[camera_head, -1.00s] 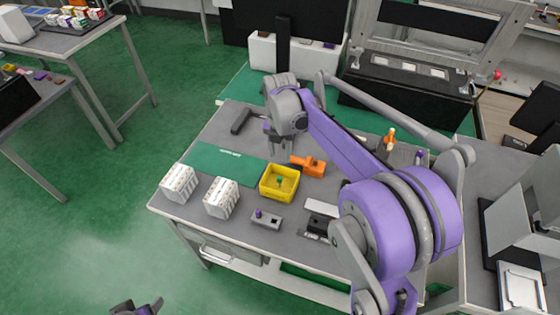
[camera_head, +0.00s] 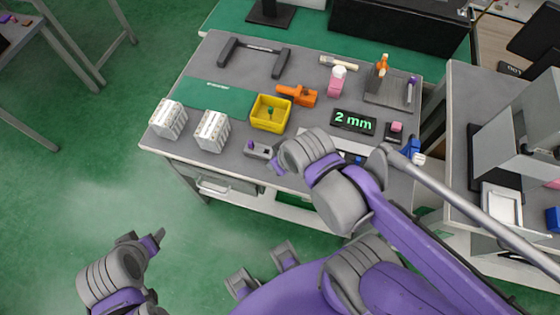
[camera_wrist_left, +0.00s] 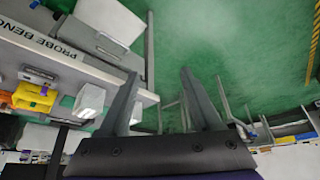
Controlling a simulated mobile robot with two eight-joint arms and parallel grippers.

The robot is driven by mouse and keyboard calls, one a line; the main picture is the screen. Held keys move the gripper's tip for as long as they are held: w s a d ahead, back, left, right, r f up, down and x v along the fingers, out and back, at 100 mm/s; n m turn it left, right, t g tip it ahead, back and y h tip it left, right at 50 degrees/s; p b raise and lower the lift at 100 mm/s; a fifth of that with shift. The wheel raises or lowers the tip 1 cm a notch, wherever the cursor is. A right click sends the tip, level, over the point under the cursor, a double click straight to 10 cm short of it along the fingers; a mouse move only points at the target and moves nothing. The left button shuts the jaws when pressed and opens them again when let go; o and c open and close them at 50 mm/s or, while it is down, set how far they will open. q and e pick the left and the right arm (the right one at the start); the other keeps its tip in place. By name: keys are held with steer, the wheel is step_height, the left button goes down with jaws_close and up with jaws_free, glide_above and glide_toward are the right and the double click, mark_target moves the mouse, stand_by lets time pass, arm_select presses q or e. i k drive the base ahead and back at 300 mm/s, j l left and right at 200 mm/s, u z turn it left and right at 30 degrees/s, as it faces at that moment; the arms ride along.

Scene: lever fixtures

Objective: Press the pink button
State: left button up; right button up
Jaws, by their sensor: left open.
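A small pink button (camera_head: 396,127) sits on a dark block at the right side of the grey workbench, just right of a black display (camera_head: 353,122) reading "2 mm". My left gripper (camera_wrist_left: 158,76) is open and empty in the left wrist view, its two fingers apart over the floor beside the bench. In the head view, the left arm's end is low at the left, well away from the button. My right arm (camera_head: 345,195) reaches in from the lower right, its upper joint over the bench's front edge. No gripper touches the button.
A grey box with a purple knob (camera_head: 259,149), a yellow bin (camera_head: 270,113), an orange tool (camera_head: 297,95) and a pink bottle (camera_head: 336,81) stand on the bench. White boxes (camera_head: 212,131) are at the left. Green floor (camera_head: 100,180) is free left of the bench.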

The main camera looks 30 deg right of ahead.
mark_target(397, 127)
steer(key=z, duration=2.4)
